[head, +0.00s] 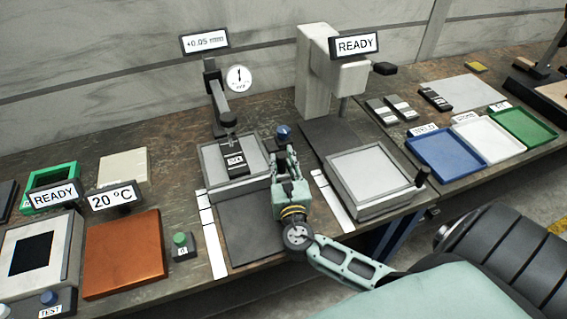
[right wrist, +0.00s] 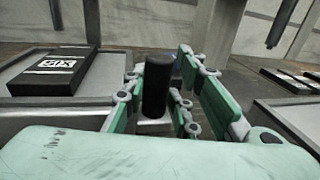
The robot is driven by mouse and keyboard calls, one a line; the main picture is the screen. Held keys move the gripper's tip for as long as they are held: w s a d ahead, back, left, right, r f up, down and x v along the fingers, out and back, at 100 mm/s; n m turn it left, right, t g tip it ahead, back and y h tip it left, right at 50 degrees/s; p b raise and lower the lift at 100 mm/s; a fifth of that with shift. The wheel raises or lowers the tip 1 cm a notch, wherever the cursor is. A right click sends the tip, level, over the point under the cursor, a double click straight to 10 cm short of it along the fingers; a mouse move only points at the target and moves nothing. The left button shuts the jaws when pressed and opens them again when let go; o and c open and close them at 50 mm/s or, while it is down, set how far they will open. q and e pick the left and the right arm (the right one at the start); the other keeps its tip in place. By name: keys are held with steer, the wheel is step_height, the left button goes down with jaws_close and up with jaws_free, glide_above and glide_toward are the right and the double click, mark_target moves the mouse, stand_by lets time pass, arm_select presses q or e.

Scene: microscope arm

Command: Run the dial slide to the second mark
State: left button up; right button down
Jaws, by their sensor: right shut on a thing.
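The dial slide (head: 208,174) is a grey framed plate under the dial gauge (head: 238,78), carrying a black labelled block (head: 234,157). The block also shows at left in the right wrist view (right wrist: 55,72). A dark track (head: 250,232) runs in front of the slide, with a white marked strip (head: 213,245) on its left. My right gripper (head: 284,152) is at the slide's right side. It is shut on the upright black handle (right wrist: 157,85), which stands between its fingers in the right wrist view. My left gripper is out of view.
A second grey framed plate (head: 402,206) with a black knob (head: 422,175) stands close on the right, another white strip (head: 332,200) beside it. A green button box (head: 181,246) and an orange plate (head: 125,255) lie left. Blue, white and green trays are far right.

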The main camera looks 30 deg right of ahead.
steer(key=c, duration=1.6)
jaws_free()
steer(key=shift+a, duration=0.3)
steer(key=shift+o, duration=0.3)
steer(key=shift+s+a, duration=0.1)
steer(key=shift+s, duration=0.3)
steer(key=v, duration=1.1)
steer(key=shift+a+r, duration=0.1)
steer(key=shift+a, duration=0.05)
